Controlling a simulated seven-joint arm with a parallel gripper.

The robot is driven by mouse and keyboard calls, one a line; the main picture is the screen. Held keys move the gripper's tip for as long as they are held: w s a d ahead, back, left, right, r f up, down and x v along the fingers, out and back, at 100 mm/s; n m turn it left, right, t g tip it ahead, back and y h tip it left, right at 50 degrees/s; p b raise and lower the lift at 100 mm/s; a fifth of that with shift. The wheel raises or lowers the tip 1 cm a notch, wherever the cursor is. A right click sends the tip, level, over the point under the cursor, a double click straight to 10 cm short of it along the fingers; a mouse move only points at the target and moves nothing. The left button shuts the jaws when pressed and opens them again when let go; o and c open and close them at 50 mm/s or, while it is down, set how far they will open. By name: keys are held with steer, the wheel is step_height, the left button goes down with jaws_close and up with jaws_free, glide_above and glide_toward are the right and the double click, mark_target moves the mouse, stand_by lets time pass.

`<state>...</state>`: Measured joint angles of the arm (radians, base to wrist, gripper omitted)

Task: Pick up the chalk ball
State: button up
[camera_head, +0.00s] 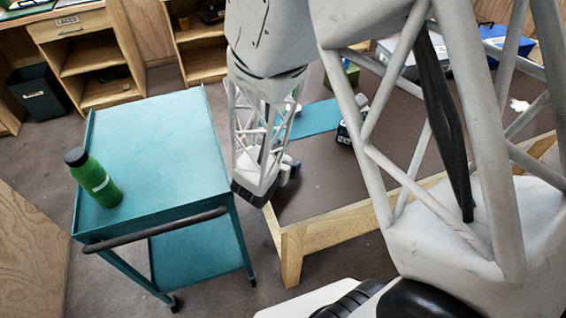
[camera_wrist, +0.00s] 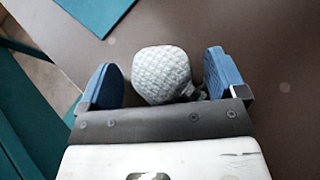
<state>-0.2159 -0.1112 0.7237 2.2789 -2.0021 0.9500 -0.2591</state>
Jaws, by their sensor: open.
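The chalk ball (camera_wrist: 162,75) is a pale grey-white, textured round bag with a small dark gathered end at its lower right. In the wrist view it lies between the two blue fingers of my gripper (camera_wrist: 163,70), with a visible gap on each side. The gripper is open and holds nothing. In the head view my gripper (camera_head: 268,186) is low at the left edge of the brown-topped table (camera_head: 330,178). The arm largely hides the ball there, and I cannot make it out surely.
A teal cart (camera_head: 160,140) with a green bottle (camera_head: 98,180) stands left of the table. A teal mat (camera_head: 318,118) and a dark-and-white item (camera_head: 352,122) lie behind the gripper. A blue bin (camera_head: 508,42) stands at the back right. The table's front is bare.

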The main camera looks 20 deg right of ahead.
steer(key=shift+c, duration=0.5)
steer(key=c, duration=0.9)
steer(key=shift+o, duration=0.2)
steer(key=shift+r, duration=0.1)
steer(key=shift+r, duration=1.6)
steer(key=s, duration=0.5)
steer(key=s+r, duration=0.1)
steer(key=s, duration=1)
steer(key=shift+a+r, duration=0.3)
steer(key=shift+a, duration=0.05)
